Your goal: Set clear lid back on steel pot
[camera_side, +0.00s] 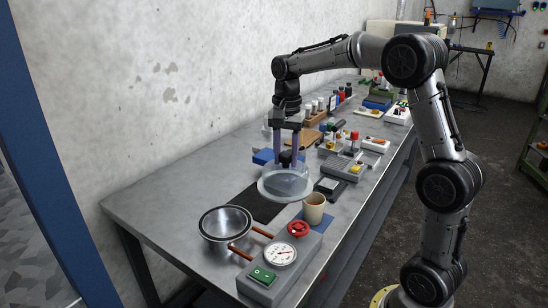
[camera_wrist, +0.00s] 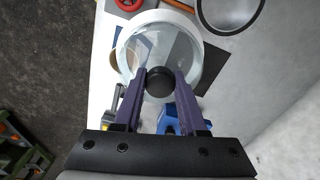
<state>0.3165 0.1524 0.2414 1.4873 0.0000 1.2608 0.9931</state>
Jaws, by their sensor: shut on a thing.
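The clear lid (camera_side: 284,184) is a round glass disc with a pale rim and a black knob (camera_wrist: 159,82). My gripper (camera_side: 287,157) points down with its purple fingers shut on the knob. In the wrist view, my gripper (camera_wrist: 160,76) has one finger on each side of the knob, and the clear lid (camera_wrist: 188,52) spreads beyond them. The lid looks about level over the dark mat; I cannot tell how far above the table it is.
Copper-coloured handles (camera_side: 240,252) stick out from the pot towards a grey box with a gauge (camera_side: 281,254), red wheel (camera_side: 298,229) and green switch (camera_side: 262,274). A beige mug (camera_side: 314,208) stands right of the lid. A black mat (camera_side: 250,207) lies between lid and pot. Tools crowd behind.

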